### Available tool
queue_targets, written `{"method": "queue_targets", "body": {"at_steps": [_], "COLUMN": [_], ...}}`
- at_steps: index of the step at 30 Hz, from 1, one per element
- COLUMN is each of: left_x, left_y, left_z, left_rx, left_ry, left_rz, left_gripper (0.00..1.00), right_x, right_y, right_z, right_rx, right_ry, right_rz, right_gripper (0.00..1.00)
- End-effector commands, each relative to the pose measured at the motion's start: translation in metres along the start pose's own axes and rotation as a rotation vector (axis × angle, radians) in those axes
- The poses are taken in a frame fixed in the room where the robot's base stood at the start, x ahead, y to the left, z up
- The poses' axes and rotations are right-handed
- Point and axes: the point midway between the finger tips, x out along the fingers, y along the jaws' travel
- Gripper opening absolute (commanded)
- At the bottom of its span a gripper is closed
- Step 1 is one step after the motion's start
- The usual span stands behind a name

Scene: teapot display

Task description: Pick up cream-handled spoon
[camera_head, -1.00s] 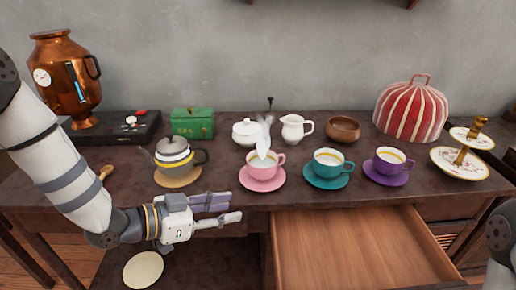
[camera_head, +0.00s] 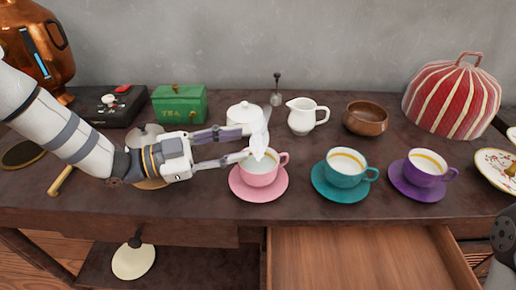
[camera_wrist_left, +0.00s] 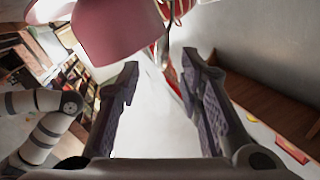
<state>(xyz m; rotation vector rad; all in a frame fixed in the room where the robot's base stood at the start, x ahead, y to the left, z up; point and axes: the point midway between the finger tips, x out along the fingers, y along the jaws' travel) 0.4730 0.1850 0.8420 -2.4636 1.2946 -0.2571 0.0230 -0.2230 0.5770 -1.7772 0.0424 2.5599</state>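I cannot clearly identify the cream-handled spoon. A slim tan stick-like object (camera_head: 60,181) lies on the table at the left, by my left forearm; I cannot tell whether it is the spoon. A pale wispy shape (camera_head: 262,134) stands over the pink cup (camera_head: 258,179); I cannot tell whether it is steam or a utensil. My left gripper (camera_head: 246,145) is open, its fingertips just left of the pale shape, above the cup's rear left rim. In the left wrist view its fingers are apart, with the pink cup (camera_wrist_left: 115,30) beyond, upper left. My right gripper is out of view.
Teal (camera_head: 346,170) and purple (camera_head: 424,170) cups stand right of the pink one. Behind are a white lidded pot (camera_head: 243,113), a creamer (camera_head: 303,117) and a wooden bowl (camera_head: 366,118). An open drawer (camera_head: 360,258) juts out below.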

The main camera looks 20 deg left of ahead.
Motion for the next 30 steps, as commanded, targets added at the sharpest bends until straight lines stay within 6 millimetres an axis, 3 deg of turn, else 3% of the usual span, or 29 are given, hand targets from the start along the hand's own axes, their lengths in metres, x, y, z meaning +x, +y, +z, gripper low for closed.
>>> {"method": "queue_targets", "body": {"at_steps": [6, 10, 17, 21, 22, 30], "left_x": [0.044, 0.06, 0.063, 0.063, 0.063, 0.063], "left_y": [0.0, -0.001, -0.001, -0.001, -0.001, -0.001], "left_z": [-0.001, -0.002, -0.003, -0.003, -0.003, -0.003], "left_rx": [0.0, 0.001, 0.002, 0.002, 0.002, 0.001], "left_ry": [0.001, 0.0, 0.0, 0.0, 0.0, -0.001], "left_rz": [0.001, -0.001, -0.001, -0.001, -0.001, -0.001], "left_gripper": [0.34, 0.34, 0.34, 0.02, 0.0, 0.0], "right_x": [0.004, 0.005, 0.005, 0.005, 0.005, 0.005], "right_y": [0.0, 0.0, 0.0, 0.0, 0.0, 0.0], "right_z": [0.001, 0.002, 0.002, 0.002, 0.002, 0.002], "right_rx": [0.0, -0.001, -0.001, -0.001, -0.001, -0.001], "right_ry": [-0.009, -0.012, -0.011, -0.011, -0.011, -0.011], "right_rz": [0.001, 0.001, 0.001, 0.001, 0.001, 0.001], "right_gripper": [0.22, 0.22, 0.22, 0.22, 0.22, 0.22]}}
